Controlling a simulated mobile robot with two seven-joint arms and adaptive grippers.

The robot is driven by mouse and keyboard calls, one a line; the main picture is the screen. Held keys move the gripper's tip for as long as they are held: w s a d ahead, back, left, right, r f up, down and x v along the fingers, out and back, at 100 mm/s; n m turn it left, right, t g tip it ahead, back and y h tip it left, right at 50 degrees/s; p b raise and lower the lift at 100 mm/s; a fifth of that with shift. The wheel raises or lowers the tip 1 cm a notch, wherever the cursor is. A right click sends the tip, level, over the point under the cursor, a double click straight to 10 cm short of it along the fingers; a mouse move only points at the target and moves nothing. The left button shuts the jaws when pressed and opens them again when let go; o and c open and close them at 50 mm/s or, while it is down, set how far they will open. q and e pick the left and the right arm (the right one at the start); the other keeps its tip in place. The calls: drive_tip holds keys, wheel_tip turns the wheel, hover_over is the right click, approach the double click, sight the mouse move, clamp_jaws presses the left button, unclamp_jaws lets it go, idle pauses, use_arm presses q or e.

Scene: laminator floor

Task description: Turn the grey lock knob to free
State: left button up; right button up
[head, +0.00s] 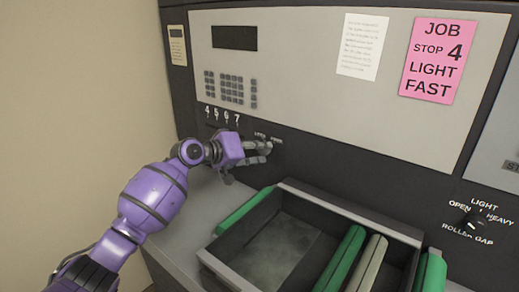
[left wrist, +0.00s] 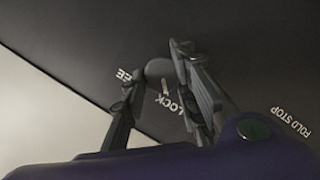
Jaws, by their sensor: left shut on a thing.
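My left gripper (head: 258,151) reaches from the left to the dark lower band of the machine's panel. It is shut on the grey lock knob (left wrist: 158,70), with one finger on either side of it in the left wrist view. The LOCK and FREE labels (head: 268,137) show just above the fingers in the head view. A pale pointer mark on the knob lies close to the LOCK label (left wrist: 172,103) in the left wrist view. The fingers largely cover the knob in the head view. My right gripper is not in view.
An open tray (head: 330,203) with green and pale bars sits below and right of my left gripper. The roller gap knob (head: 474,219) is at the right. A pink job sign (head: 440,60) hangs above.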

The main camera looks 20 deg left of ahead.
use_arm(q)
drive_tip(key=m+y+p, duration=0.2)
drive_tip(key=m, duration=0.1)
drive_tip(key=d+m+t+y+p, duration=0.1)
drive_tip(key=m+y+p, duration=0.1)
drive_tip(key=m, duration=0.2)
drive_tip(key=m+t+y+p, duration=0.1)
drive_tip(key=m+y+p, duration=0.1)
drive_tip(key=m, duration=0.1)
drive_tip(key=shift+s+d+f, duration=0.1)
drive_tip(key=shift+s+d, duration=0.1)
drive_tip(key=shift+d, duration=0.15)
drive_tip(key=shift+f+m+t+y, duration=0.3)
drive_tip(key=shift+m+t, duration=0.1)
drive_tip(key=shift+m, duration=0.7)
drive_tip(key=shift+f, duration=0.1)
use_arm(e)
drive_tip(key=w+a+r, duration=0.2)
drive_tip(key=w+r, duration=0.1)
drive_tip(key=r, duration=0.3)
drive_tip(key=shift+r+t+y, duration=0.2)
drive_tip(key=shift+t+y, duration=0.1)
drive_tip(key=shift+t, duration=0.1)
use_arm(q)
drive_tip(key=shift+s+f+m, duration=0.1)
drive_tip(key=shift+f+m, duration=0.05)
drive_tip(key=shift+m, duration=0.15)
drive_tip(key=o, duration=1)
drive_tip(key=shift+d, duration=0.1)
drive_tip(key=shift+r, duration=0.2)
